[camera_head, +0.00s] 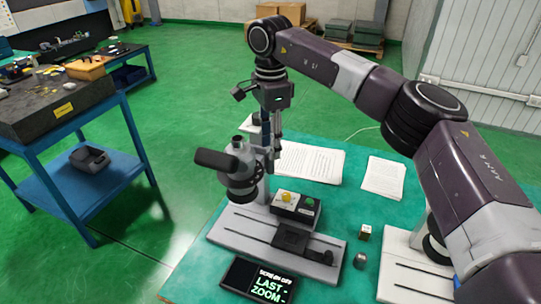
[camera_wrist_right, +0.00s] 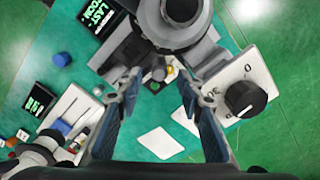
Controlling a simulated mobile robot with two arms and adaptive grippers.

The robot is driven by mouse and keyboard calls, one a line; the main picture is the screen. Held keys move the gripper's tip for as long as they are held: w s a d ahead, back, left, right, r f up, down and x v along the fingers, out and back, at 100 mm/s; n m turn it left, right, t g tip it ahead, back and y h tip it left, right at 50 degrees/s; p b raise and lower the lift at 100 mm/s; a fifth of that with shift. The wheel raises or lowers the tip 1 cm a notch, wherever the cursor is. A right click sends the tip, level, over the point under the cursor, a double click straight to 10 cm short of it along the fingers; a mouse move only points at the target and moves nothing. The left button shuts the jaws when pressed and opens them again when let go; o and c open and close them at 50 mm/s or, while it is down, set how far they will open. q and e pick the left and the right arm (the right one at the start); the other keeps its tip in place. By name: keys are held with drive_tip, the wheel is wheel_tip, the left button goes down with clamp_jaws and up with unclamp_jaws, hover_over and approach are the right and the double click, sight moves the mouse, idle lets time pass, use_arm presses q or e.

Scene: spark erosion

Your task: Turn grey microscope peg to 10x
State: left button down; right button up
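The grey microscope (camera_head: 240,172) stands on its flat base (camera_head: 245,233) near the front left of the green-topped table. My right gripper (camera_head: 276,135) is just behind and right of the microscope head. In its wrist view, the right gripper (camera_wrist_right: 163,88) is open, fingers apart and nothing held. My left gripper is out of view.
A small screen (camera_head: 258,281) reads "SCREEN OFF, LAST ZOOM -". A button box (camera_head: 296,205) with yellow and green buttons stands by the microscope. Papers (camera_head: 310,163) lie behind it. A second pale base (camera_head: 405,270) is partly hidden by my right arm. A blue workbench (camera_head: 85,175) stands left.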

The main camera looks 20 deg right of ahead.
wheel_tip(320, 180, up, 7)
idle(0.3)
drive_tip(key=shift+c, duration=0.4)
